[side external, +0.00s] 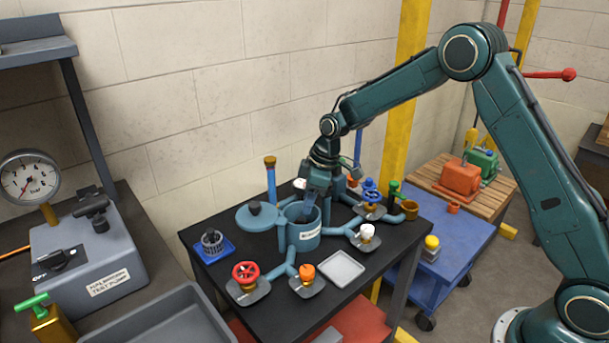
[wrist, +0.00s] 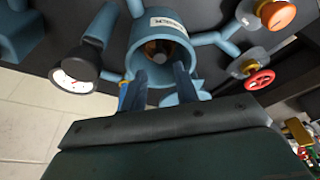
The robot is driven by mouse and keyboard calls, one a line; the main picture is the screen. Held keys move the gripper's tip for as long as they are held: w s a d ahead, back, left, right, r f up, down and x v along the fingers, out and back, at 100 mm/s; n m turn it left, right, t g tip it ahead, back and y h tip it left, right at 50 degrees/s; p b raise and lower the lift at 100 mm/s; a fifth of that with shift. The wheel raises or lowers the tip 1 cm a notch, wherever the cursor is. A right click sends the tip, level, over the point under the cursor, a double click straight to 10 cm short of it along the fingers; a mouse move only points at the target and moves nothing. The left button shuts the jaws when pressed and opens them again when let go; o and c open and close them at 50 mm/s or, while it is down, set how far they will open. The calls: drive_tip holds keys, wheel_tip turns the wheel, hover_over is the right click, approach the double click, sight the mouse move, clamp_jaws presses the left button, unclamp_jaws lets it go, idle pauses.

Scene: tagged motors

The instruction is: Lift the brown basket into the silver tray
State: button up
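The blue-grey pot (side external: 304,234) stands on the black table, its round lid (side external: 257,217) off to its left. In the wrist view, something brown, probably the brown basket (wrist: 155,49), shows deep inside the open pot (wrist: 190,60). The side view does not show it. My gripper (side external: 309,207) points down at the pot's mouth. In the wrist view my gripper (wrist: 158,72) has its two fingers apart, with nothing clearly held between them. The silver tray (side external: 342,269) lies empty at the table's front right.
Pipes and valves surround the pot: a red wheel (side external: 245,272), an orange knob (side external: 306,272), a white knob (side external: 367,231) and a blue valve (side external: 370,191).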

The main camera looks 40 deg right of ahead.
sight(302, 218)
drive_tip(key=shift+f, duration=0.15)
drive_tip(key=shift+x, duration=2.5)
drive_tip(key=shift+w, duration=0.1)
clamp_jaws()
